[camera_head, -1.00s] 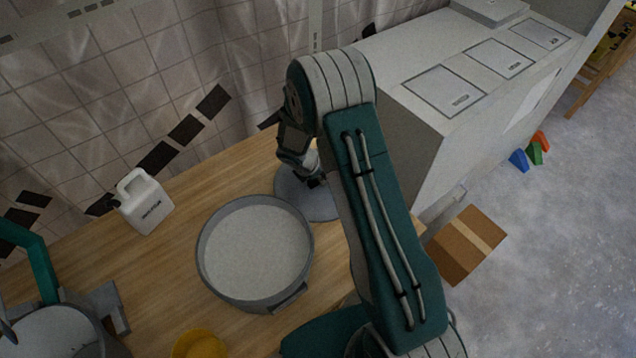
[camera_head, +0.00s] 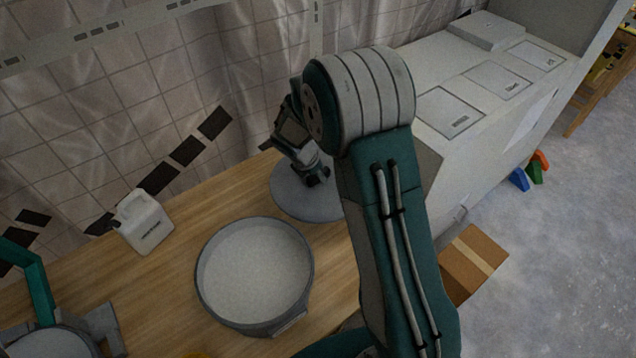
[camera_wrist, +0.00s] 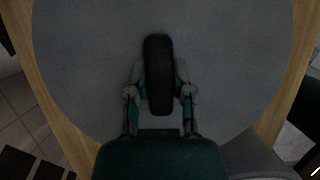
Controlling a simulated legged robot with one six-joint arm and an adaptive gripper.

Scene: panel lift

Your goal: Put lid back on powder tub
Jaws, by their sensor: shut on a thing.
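The powder tub (camera_head: 205,290) is a round grey tub full of pale powder, uncovered, on the wooden counter. The lid (camera_head: 290,195) is a grey disc behind and to the right of the tub, partly hidden by my arm. In the wrist view the lid (camera_wrist: 80,60) fills most of the picture, with a dark upright handle (camera_wrist: 157,60) at its middle. My gripper (camera_wrist: 158,95) is shut on this handle; it also shows above the lid in the head view (camera_head: 318,178). I cannot tell whether the lid is clear of the counter.
A white jug (camera_head: 146,225) stands at the counter's back left. A mixer-like machine with a bowl (camera_head: 50,343) is at the lower left. A pale cabinet (camera_head: 440,150) stands to the right, with a cardboard box (camera_head: 470,262) on the floor. Counter between jug and tub is bare.

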